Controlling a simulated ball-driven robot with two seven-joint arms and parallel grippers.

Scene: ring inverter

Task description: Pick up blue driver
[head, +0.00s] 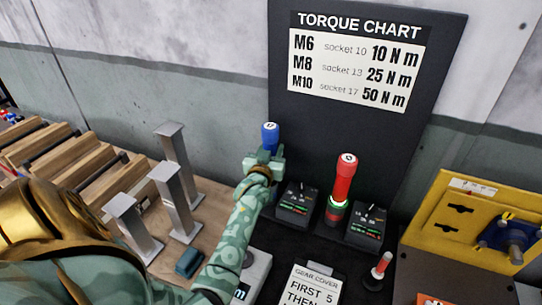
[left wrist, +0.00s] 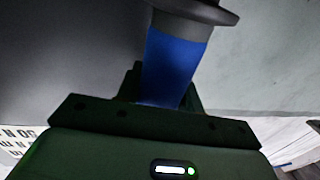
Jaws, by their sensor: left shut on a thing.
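The blue driver (head: 270,134) shows its blue top above my left gripper (head: 263,160) in the head view. In the left wrist view the blue driver (left wrist: 172,65) stands between the fingers, with a dark collar at the top of the picture. My left gripper (left wrist: 160,95) is shut on it. The driver's lower part is hidden behind my gripper and arm in the head view, so I cannot tell whether it touches its base. My right gripper is not in view.
A red driver (head: 343,180) stands upright between two black display units (head: 296,206) (head: 368,228). Grey metal posts (head: 176,200) and wooden racks (head: 65,160) stand at left. A yellow panel (head: 470,225) is at right. A gear cover card (head: 312,287) and small red-topped tool (head: 380,268) are in front.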

